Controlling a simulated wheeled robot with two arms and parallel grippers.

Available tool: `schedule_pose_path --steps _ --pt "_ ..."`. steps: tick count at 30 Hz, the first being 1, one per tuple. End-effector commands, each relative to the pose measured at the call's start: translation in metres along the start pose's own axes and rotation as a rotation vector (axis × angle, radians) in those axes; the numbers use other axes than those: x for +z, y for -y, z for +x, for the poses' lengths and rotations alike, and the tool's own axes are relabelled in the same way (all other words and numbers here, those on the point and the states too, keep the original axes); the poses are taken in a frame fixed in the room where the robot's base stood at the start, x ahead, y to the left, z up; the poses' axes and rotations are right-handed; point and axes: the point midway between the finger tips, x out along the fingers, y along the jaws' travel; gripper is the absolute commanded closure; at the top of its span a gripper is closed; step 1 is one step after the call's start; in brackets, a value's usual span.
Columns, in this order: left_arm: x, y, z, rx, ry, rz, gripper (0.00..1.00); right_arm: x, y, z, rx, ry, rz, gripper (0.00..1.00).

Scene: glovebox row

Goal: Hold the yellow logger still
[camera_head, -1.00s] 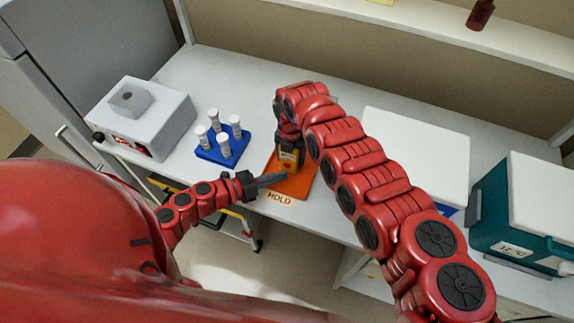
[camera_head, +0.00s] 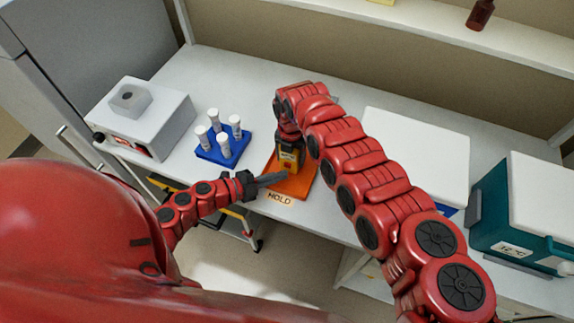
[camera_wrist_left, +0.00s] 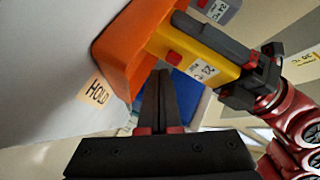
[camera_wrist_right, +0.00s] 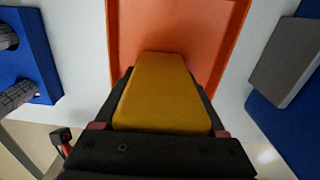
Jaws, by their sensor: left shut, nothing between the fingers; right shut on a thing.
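The yellow logger (camera_head: 289,160) stands upright over the orange tray (camera_head: 298,186), whose front label reads HOLD. In the left wrist view the logger (camera_wrist_left: 200,55) shows a red button and a white label, with its lower end at the orange tray (camera_wrist_left: 122,50). My right gripper (camera_wrist_right: 162,98) is shut on the logger from above. The logger's yellow top (camera_wrist_right: 162,90) fills the space between the fingers. My left gripper (camera_head: 284,177) is shut and empty, in front of the logger and apart from it. Its closed fingertips (camera_wrist_left: 160,75) point toward the logger and tray.
A blue rack (camera_head: 222,150) with several white-capped tubes stands left of the tray. A white-grey device (camera_head: 150,115) sits farther left. A white box (camera_head: 415,150) stands to the right, and a teal cooler (camera_head: 515,215) is at the far right. The back of the bench is clear.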

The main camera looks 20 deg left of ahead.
Motion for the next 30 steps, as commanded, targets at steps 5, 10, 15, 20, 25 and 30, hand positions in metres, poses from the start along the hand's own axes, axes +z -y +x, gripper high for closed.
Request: schedule_pose_path --steps 5,10,15,20,25,30 --pt "0.0031 0.0034 0.0042 0.0 0.0 0.001 1.0 0.0002 -0.0001 -0.0002 0.0 0.0 0.0 0.91" --pt "0.0036 0.004 0.005 0.0 0.0 0.001 1.0 0.0001 0.0 -0.0002 0.0 0.0 0.0 0.91" --pt "0.0034 0.004 0.0051 0.0 0.0 0.001 1.0 0.0001 -0.0001 -0.0002 0.0 0.0 0.0 0.91" --pt "0.0038 0.0045 0.0057 0.0 0.0 0.001 1.0 0.0002 -0.0001 -0.0002 0.0 0.0 0.0 0.91" --pt "0.0049 0.0056 0.007 0.0 0.0 0.001 1.0 0.0001 -0.0001 -0.0002 0.0 0.0 0.0 0.91" --pt "0.0059 0.0067 0.0084 0.0 0.0 0.001 1.0 0.0001 -0.0001 -0.0002 0.0 0.0 0.0 0.91"
